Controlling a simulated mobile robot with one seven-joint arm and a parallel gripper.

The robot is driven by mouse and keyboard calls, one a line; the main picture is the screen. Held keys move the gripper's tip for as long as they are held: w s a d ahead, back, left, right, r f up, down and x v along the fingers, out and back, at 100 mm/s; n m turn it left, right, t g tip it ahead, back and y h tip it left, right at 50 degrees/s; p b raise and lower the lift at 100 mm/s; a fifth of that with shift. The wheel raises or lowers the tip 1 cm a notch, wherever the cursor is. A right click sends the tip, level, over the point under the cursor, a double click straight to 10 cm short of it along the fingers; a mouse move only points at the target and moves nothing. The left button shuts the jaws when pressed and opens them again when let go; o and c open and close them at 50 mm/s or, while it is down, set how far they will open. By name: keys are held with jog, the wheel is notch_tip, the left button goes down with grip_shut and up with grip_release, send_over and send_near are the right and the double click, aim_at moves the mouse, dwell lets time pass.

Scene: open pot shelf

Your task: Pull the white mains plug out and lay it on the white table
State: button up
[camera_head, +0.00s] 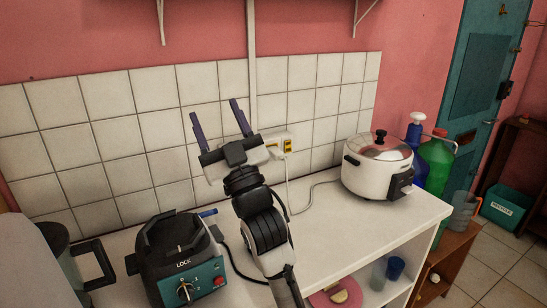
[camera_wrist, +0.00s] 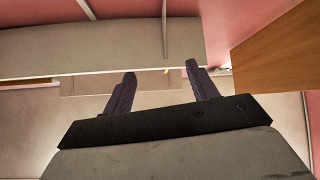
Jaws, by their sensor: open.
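A white wall socket block (camera_head: 275,140) with yellow-and-dark faces is fixed to the tiled wall in the head view. A white cord (camera_head: 289,190) hangs from it to the white table (camera_head: 340,232). The plug at the top of this cord is too small to make out clearly against the socket. My gripper (camera_head: 214,108) is open and empty, its dark fingers pointing up in front of the tiles, left of the socket in the picture. In the wrist view its two fingers (camera_wrist: 161,72) stand apart with nothing held between them.
A white rice cooker (camera_head: 368,175) stands at the table's right end, with blue and green bottles (camera_head: 436,160) beyond it. A black appliance (camera_head: 172,250) with a teal panel is at the left. Bare tabletop lies between them, partly behind my arm.

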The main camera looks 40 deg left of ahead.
jog(key=w+a+f+m+t+h+b, duration=0.1)
jog(key=w+a+f+m+t+h, duration=0.15)
jog(key=w+f+h, duration=0.7)
jog(key=m+g+b, duration=0.1)
jog(key=m+g, duration=0.2)
send_near(276, 154)
jog(key=shift+w+a+f+n, duration=0.15)
jog(key=shift+w+a+f, duration=0.2)
jog(key=shift+w+a, duration=0.2)
jog(key=shift+w+a+f+n, duration=0.1)
jog(key=shift+w+a+f, duration=0.25)
jog(key=shift+w+a, duration=0.15)
jog(key=shift+a, duration=0.1)
jog(key=shift+a, duration=0.1)
jog(key=shift+a+r, duration=0.1)
jog(key=shift+a, duration=0.1)
jog(key=shift+t, duration=0.25)
jog(key=shift+x, duration=4.2)
jog(key=shift+b, duration=0.45)
